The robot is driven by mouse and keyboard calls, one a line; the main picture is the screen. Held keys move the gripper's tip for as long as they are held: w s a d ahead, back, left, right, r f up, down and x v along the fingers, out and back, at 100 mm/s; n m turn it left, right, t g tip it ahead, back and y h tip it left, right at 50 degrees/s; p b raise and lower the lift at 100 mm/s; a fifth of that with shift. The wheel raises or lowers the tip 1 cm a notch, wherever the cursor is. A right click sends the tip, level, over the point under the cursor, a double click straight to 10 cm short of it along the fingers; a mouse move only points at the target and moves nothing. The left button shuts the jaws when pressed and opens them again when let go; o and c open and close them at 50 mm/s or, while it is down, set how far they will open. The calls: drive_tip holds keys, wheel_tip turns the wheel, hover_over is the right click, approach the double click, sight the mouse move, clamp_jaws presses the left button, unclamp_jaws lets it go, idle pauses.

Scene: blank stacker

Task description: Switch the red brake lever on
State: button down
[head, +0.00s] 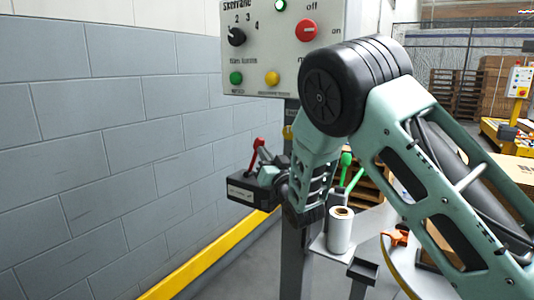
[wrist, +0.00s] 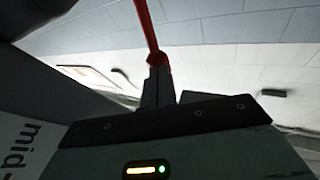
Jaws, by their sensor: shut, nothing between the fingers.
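The red brake lever (head: 256,147) stands up at the dark box below the control panel, tilted, with its top toward the right. In the wrist view the red lever (wrist: 148,28) runs from the top edge down to just beyond my fingertips. My gripper (head: 265,158) is shut with nothing held. It is right beside the lever; its dark fingers also show in the wrist view (wrist: 157,72). I cannot tell whether they touch the lever.
The dark box (head: 240,190) has a pale label. The control panel (head: 285,55) with a knob and buttons hangs above. A block wall (head: 110,120) is on the left. A green-knobbed lever (head: 346,160) and a white roll (head: 340,232) are to the right of my wrist.

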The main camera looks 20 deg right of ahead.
sight(257, 143)
drive_tip(key=shift+w+a+r+n+g+p, duration=0.25)
drive_tip(key=shift+r+g+p, duration=0.1)
drive_tip(key=shift+r+p, duration=0.25)
drive_tip(key=shift+w+a+r+n+g+p, duration=0.15)
drive_tip(key=shift+r+n+g+p, duration=0.2)
drive_tip(key=shift+p, duration=0.3)
drive_tip(key=shift+w+a+r+n+g+p, duration=0.5)
drive_tip(key=shift+g+p, duration=0.3)
drive_tip(key=shift+p, duration=0.4)
drive_tip(key=w+a+g+p, duration=0.1)
drive_tip(key=w+a+p, duration=0.1)
drive_tip(key=w+a+n+g+h+p, duration=0.1)
drive_tip(key=w+p, duration=0.1)
drive_tip(key=shift+w+a+g, duration=0.3)
drive_tip(key=shift+a+g, duration=0.1)
drive_tip(key=shift+w+a+r, duration=0.1)
drive_tip(key=shift+a+r, duration=0.05)
drive_tip(key=shift+r, duration=0.05)
